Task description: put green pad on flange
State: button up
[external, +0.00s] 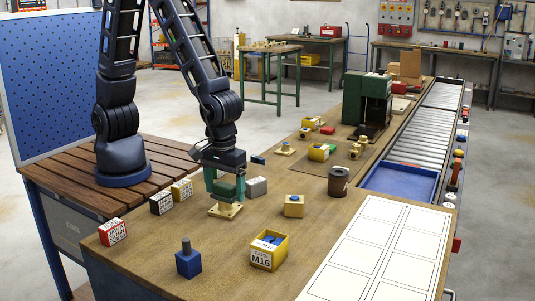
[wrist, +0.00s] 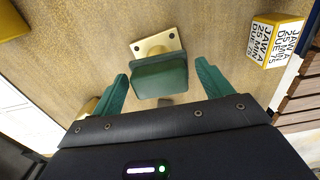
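The green pad (external: 226,190) is a dark green block over a brass square flange (external: 226,209) on the wooden bench. In the wrist view the pad (wrist: 160,78) covers the near part of the flange (wrist: 157,45), whose far edge and corner holes show beyond it. The pad looks seated on the flange, but their contact is hard to see. My gripper (wrist: 163,80) has its teal fingers on either side of the pad, with a gap showing on both sides. In the external view my gripper (external: 225,182) is low over the flange.
A grey block (external: 257,187) stands close to the right of my gripper. Labelled blocks, one red (external: 112,231), line the left edge.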

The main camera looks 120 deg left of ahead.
aim_at(224, 184)
jog(key=shift+o, duration=0.3)
jog(key=shift+r, duration=0.1)
jog(key=s+a+r+m+t, duration=0.1)
jog(key=s+r+m, duration=0.15)
jog(key=r, duration=0.65)
jog(key=s+a+r+m, duration=0.1)
jog(key=s+r+m, duration=0.15)
jog(key=r, duration=0.65)
jog(key=s+a+r+m+t, duration=0.1)
jog(key=s+r+m, duration=0.3)
jog(key=s, duration=0.6)
jog(key=s+a+r+m+t, duration=0.2)
jog(key=s+a+r+m, duration=0.1)
jog(key=s+m, duration=0.6)
jog(key=shift+s+r+t, duration=0.3)
jog(key=shift+s+r, duration=0.25)
jog(key=shift+r, duration=0.35)
